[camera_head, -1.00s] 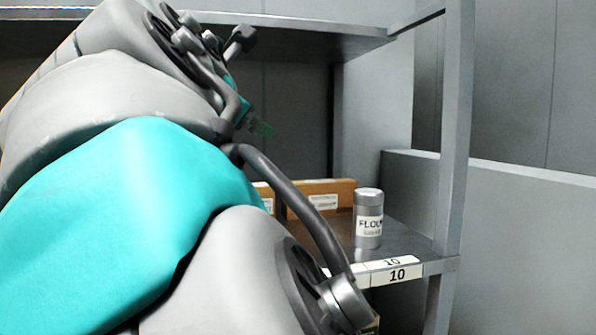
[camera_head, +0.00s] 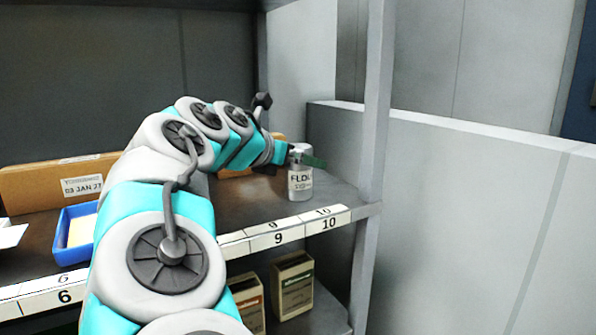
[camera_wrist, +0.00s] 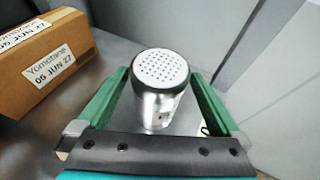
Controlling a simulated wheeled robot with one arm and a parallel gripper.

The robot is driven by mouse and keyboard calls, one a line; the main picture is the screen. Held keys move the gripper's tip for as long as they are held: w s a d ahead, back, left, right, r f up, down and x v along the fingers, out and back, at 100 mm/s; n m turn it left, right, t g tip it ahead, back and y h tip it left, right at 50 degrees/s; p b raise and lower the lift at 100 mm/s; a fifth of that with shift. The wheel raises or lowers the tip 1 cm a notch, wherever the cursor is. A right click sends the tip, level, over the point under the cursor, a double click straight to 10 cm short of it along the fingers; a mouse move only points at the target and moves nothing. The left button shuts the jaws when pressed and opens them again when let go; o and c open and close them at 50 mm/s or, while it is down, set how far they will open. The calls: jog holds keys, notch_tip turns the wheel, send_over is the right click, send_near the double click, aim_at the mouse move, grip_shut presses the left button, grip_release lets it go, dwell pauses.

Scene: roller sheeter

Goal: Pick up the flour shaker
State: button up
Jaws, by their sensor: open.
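The flour shaker (camera_head: 300,184) is a silver metal cylinder with a label beginning "FLOU". It stands upright on the shelf near the right end, by the label 10. In the wrist view the shaker (camera_wrist: 161,85) shows its perforated round top. My gripper (camera_wrist: 163,88) is open, with one green finger on each side of the shaker. I cannot tell whether the fingers touch it. In the head view my gripper (camera_head: 304,158) is at the shaker's top and hides part of it.
A cardboard box (camera_wrist: 42,62) stands left of the shaker. A blue bin (camera_head: 75,228) and a longer box (camera_head: 45,188) are further left on the shelf. A grey post (camera_head: 374,120) rises right of the shaker. Small cartons (camera_head: 292,285) sit on the shelf below.

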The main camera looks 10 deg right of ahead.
jog(key=shift+x, duration=1.7)
jog(key=shift+w+r, duration=0.1)
jog(key=shift+w, duration=0.05)
jog(key=shift+c, duration=0.4)
jog(key=c, duration=1.5)
